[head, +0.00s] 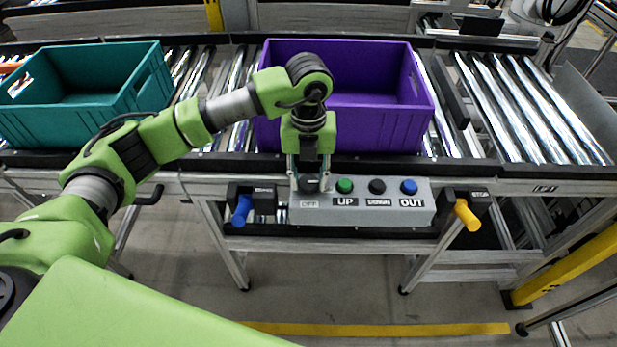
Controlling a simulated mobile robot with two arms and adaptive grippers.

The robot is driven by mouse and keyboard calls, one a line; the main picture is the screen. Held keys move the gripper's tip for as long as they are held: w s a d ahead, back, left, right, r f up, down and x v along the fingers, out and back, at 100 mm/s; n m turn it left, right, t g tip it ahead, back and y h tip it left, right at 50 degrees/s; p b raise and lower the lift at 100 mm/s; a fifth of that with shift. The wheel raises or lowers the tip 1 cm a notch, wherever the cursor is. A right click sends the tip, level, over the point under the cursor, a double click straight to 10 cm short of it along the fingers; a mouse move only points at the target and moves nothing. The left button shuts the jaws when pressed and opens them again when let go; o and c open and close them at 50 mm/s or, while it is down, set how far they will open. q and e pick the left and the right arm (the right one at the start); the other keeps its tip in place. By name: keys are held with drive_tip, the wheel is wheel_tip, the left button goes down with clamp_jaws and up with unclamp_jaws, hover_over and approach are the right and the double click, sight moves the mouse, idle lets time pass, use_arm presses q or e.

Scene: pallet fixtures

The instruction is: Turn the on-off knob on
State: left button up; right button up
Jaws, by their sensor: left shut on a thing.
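The on-off knob (309,184) is a dark knob at the left end of a grey control panel (361,217), just above the label "OFF". My left gripper (309,184) points down over the panel and is shut on the knob, with a finger on each side of it. The fingers hide part of the knob, so I cannot tell its exact angle. My right gripper is not in view.
Green (344,186), black (377,187) and blue (408,187) buttons sit right of the knob. A blue handle (242,210) and a yellow handle (466,215) flank the panel. Teal (135,97) and purple (372,138) crates stand on the roller conveyor behind.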

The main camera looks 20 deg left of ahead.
sight(309, 181)
use_arm(q)
drive_tip(key=o, duration=1.1)
drive_tip(key=shift+r, duration=0.1)
wheel_tip(309, 181, up, 12)
